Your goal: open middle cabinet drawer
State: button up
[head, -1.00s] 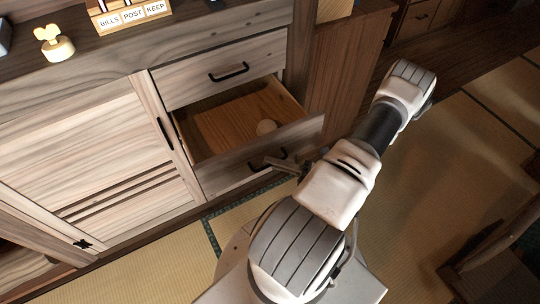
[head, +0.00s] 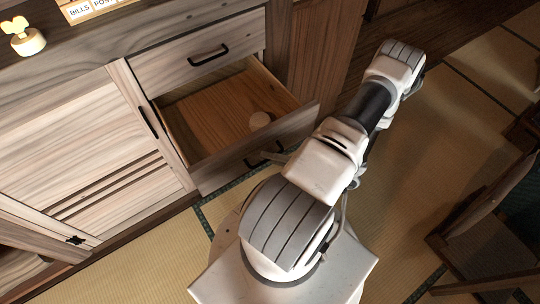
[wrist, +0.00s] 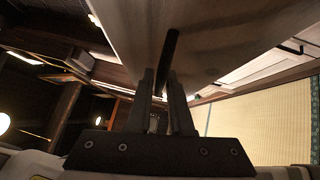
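The cabinet's middle drawer (head: 225,107) is pulled well out, below the shut top drawer (head: 190,61). The black bar handle (head: 252,162) is on the drawer's front panel, partly hidden by my gripper (head: 275,157). In the wrist view, the two fingers of my gripper (wrist: 162,95) are close together, with the dark handle (wrist: 171,50) between them. My gripper appears shut on the handle. The exact finger contact is dark and hard to see.
A slatted cabinet door (head: 80,150) with a vertical handle is left of the drawers. A yellow-and-cream object (head: 25,38) and a labelled organizer (head: 85,8) stand on the cabinet top. Dark wooden furniture (head: 490,240) is at the right. Tatami floor (head: 415,200) lies open between.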

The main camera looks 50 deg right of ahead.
jog(key=shift+o, duration=1.4)
jog(key=v, duration=1.7)
jog(key=shift+s+f+p, duration=0.2)
jog(key=shift+p, duration=0.15)
jog(key=shift+d, duration=0.15)
